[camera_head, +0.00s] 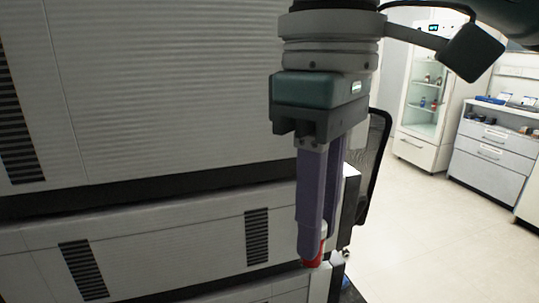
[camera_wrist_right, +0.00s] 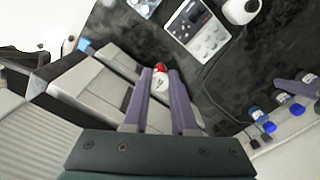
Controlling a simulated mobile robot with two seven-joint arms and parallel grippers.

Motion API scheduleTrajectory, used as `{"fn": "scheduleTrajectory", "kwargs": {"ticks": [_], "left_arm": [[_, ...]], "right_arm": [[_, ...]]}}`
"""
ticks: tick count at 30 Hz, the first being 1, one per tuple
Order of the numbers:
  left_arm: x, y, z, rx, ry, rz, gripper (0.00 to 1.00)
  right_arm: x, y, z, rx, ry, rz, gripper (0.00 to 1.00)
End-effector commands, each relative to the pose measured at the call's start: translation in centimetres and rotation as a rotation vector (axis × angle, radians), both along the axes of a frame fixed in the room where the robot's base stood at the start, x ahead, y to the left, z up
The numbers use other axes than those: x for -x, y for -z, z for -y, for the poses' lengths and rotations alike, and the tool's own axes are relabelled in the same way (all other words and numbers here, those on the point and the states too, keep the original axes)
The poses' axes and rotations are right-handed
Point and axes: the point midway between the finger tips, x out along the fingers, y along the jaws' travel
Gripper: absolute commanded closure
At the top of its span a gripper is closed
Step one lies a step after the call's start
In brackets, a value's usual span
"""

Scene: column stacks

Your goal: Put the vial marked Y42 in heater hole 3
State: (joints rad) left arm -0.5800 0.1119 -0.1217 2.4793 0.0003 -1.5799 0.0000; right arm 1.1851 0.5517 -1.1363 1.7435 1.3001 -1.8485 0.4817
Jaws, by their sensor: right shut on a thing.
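My right gripper (camera_head: 312,250) hangs down with its two purple fingers shut on a small vial (camera_head: 322,232) with a red cap, which points downward in the head view. In the right wrist view the white vial (camera_wrist_right: 160,84) sits between the tips of my right gripper (camera_wrist_right: 163,80), its red cap farthest from the palm. A mark shows on its side, too small to read for sure. A pale device (camera_wrist_right: 197,30) with a dark screen and several round spots lies ahead of the fingers; I cannot tell whether it is the heater. My left gripper is not in view.
A tall grey instrument stack (camera_head: 160,90) with black vents fills the left, close to the gripper. Blue-capped containers (camera_wrist_right: 268,126) stand at the right of the wrist view on a pale surface. Open floor (camera_head: 420,230), a glass-front cabinet (camera_head: 422,95) and drawers (camera_head: 490,150) lie farther right.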

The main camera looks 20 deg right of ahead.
Motion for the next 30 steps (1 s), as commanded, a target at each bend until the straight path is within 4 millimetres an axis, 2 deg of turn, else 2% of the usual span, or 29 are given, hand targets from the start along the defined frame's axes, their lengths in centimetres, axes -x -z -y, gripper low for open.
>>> {"fn": "scheduleTrajectory", "kwargs": {"ticks": [1, 5, 9, 12, 15, 21, 25, 30], "left_arm": [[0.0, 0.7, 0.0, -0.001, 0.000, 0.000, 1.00], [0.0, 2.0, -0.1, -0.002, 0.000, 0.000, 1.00], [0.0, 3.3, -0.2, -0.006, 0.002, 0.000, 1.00], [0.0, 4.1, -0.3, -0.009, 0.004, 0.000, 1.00], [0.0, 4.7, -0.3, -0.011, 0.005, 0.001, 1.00], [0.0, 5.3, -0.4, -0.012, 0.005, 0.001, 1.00], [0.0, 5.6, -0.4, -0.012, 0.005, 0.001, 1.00], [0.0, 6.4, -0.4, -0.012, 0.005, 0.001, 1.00]], "right_arm": [[0.2, 2.1, -0.9, -0.003, -0.095, -0.009, 1.00], [0.6, 7.4, -3.4, -0.011, -0.433, -0.016, 1.00], [1.8, 13.1, -6.3, -0.017, -0.843, -0.014, 1.00], [3.0, 16.7, -8.3, -0.022, -1.125, -0.009, 1.00], [4.1, 19.4, -10.0, -0.024, -1.368, -0.002, 1.00], [5.7, 22.4, -12.1, -0.022, -1.675, 0.014, 1.00], [6.0, 23.1, -12.6, -0.021, -1.746, 0.018, 1.00], [6.0, 23.8, -12.6, -0.019, -1.755, 0.019, 1.00]]}}
